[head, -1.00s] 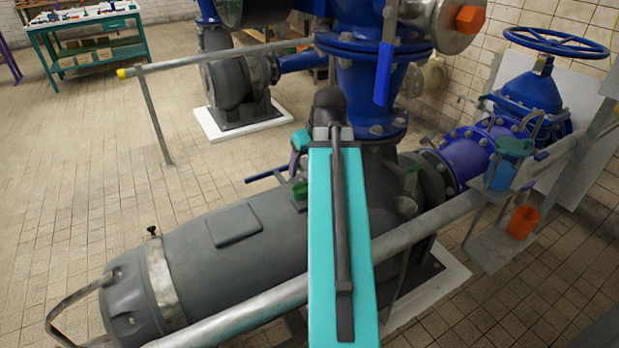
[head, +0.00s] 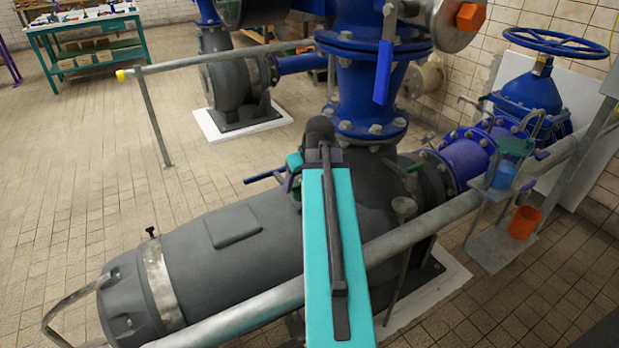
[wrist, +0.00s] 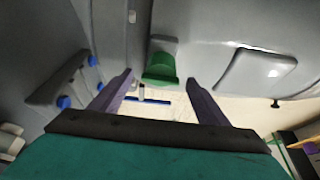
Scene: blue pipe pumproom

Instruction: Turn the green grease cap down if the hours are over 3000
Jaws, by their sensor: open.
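The green grease cap (wrist: 160,70) sits on a grey mount on the dark grey pump body (wrist: 215,40) in the wrist view. My gripper (wrist: 160,77) is open, with one purple finger on each side of the cap. A gap shows between the cap and each finger; I cannot tell how far the tips are from it in depth. In the head view my gripper (head: 291,183) is beside the pump's top, behind my teal arm, and the cap is mostly hidden there. No hours reading is legible in either view.
A grey rail (head: 430,224) crosses in front of the pump. A bracket on the right holds a blue cup (head: 503,175) and an orange cup (head: 523,222).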

